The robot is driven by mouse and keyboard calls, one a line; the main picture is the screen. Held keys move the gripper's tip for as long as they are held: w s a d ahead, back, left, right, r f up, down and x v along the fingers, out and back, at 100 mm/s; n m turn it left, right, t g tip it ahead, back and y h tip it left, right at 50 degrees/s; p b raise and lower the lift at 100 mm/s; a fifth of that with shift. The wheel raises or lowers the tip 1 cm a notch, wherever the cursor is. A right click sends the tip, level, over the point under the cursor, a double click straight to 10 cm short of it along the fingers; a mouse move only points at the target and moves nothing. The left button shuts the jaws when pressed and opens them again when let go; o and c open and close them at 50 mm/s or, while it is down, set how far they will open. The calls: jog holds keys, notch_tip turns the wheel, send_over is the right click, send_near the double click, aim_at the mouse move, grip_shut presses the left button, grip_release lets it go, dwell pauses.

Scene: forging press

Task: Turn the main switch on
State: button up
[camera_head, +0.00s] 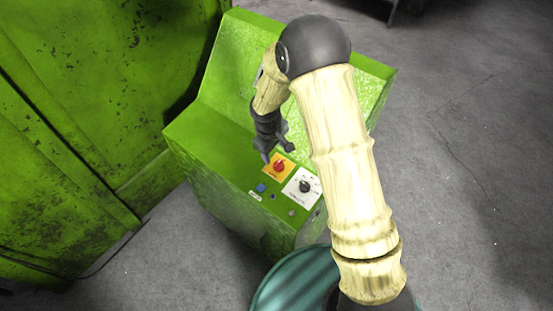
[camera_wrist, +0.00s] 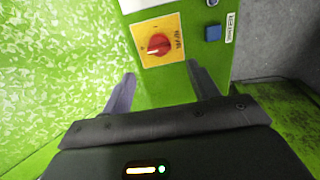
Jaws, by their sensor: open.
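The main switch is a red rotary knob (camera_head: 279,166) on a yellow-orange plate, set on the top panel of a green control console (camera_head: 203,150). In the wrist view the red knob (camera_wrist: 158,44) on its yellow plate (camera_wrist: 142,58) lies ahead of the fingers, a little above the gap between them. My gripper (camera_head: 277,150) is open and empty, close to the switch. Its two fingers show in the wrist view (camera_wrist: 164,88) on either side of the gap, apart from the knob. I cannot tell which setting the knob points to.
A black rotary knob on a white plate (camera_head: 294,187) sits right of the switch. A blue button (camera_head: 261,188), also in the wrist view (camera_wrist: 212,33), and smaller controls are nearby. A large green machine wall (camera_head: 70,120) stands at left. Grey floor (camera_head: 460,150) is open at right.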

aim_at(277, 162)
jog(key=f, duration=0.5)
jog(key=w+f, duration=0.1)
jog(key=f, duration=0.1)
jog(key=shift+d+f+p, duration=0.15)
jog(key=shift+d+p, duration=0.2)
jog(key=shift+c, duration=0.4)
jog(key=c, duration=0.9)
